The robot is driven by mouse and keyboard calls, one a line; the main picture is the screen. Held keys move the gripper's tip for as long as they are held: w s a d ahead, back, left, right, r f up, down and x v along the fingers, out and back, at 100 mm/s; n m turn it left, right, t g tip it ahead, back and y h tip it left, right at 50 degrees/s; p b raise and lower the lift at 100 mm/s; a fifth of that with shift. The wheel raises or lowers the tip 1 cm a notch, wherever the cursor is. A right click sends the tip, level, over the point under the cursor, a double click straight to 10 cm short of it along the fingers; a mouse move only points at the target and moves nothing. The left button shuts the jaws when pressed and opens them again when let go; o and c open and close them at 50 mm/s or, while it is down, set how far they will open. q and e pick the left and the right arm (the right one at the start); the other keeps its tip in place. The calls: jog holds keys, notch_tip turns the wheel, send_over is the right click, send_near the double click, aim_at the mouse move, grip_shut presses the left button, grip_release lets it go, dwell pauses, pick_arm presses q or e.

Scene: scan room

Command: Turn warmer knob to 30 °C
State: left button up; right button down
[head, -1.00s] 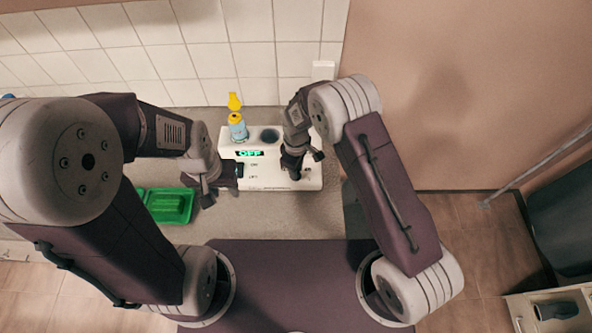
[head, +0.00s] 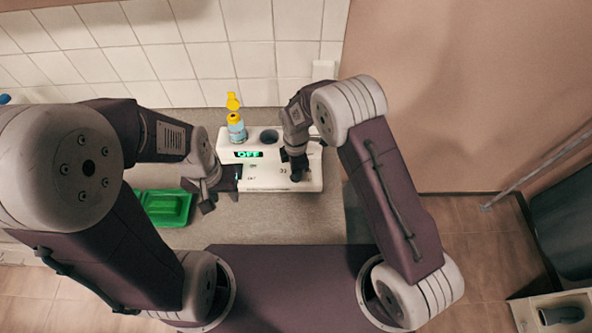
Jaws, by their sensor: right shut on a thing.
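The white bottle warmer (head: 270,184) stands on the counter by the tiled wall, with a round dark well in its top. Its green display (head: 249,154) reads OFF. My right gripper (head: 298,176) points down at the right part of the warmer's front panel. It is shut on the knob, which the fingers hide, so the knob's pointer cannot be read. My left gripper (head: 236,181) is at the warmer's left end, close to or touching it; its finger gap is not clear.
A green tray (head: 168,207) lies on the counter (head: 285,220) to the left. The counter in front of the warmer is clear.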

jog(key=shift+r, duration=0.1)
dwell(0.3)
jog(key=c, duration=1.2)
grip_release()
jog(key=shift+a, duration=0.1)
notch_tip(320, 180, up, 9)
jog(key=shift+b, duration=1.15)
